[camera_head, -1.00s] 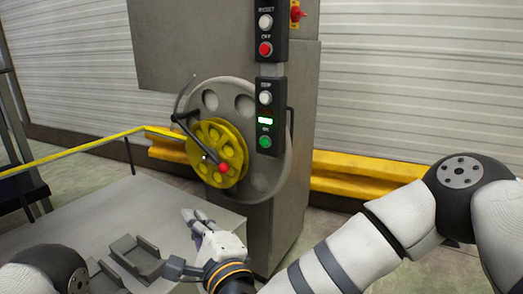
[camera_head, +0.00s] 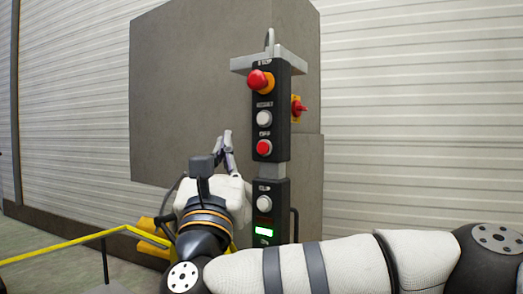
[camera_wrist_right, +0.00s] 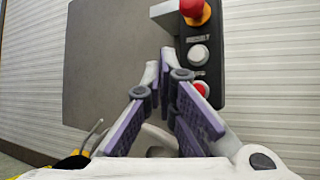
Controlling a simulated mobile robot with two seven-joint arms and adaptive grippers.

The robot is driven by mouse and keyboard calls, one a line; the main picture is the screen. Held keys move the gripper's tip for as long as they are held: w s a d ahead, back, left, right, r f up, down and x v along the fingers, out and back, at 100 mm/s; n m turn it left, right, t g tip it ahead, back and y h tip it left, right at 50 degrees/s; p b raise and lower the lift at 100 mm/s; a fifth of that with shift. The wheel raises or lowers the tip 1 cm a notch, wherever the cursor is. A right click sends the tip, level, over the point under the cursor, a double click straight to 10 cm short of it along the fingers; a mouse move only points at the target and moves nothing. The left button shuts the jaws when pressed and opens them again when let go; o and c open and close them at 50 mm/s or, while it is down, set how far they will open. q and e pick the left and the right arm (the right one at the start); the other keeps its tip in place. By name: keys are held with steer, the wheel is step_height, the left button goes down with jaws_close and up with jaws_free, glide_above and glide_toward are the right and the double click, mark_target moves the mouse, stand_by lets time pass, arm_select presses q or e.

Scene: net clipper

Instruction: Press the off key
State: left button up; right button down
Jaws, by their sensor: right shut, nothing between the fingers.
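The off key (camera_head: 264,147) is a round red button under a white button on the black upper control box (camera_head: 270,130). My right gripper (camera_head: 227,136) is shut and empty, just left of the box at about the key's height, with its fingers pointing up. In the right wrist view the gripper (camera_wrist_right: 162,62) shows its two fingers together at the tips. There the off key (camera_wrist_right: 202,89) is right of the fingers, partly covered by one, and I see no contact. My left gripper is out of view.
A red mushroom stop button (camera_head: 260,81) and a white reset button (camera_head: 264,118) sit above the key. A red switch (camera_head: 299,106) is on the cabinet side. A yellow rail (camera_head: 70,252) runs low left.

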mark_target(263, 148)
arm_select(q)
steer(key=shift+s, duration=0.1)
arm_select(e)
steer(key=shift+s, duration=0.1)
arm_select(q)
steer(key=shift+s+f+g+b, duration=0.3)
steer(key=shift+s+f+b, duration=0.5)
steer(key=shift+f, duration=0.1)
arm_select(e)
steer(key=shift+w+d, duration=0.85)
steer(key=shift+w, duration=0.35)
steer(key=shift+w+d, duration=0.9)
steer(key=shift+w, duration=0.3)
steer(key=shift+w+d, duration=0.85)
steer(key=shift+w, duration=0.35)
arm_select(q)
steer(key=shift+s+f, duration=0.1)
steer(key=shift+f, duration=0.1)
arm_select(e)
steer(key=shift+w+d, duration=0.25)
steer(key=shift+w, duration=0.1)
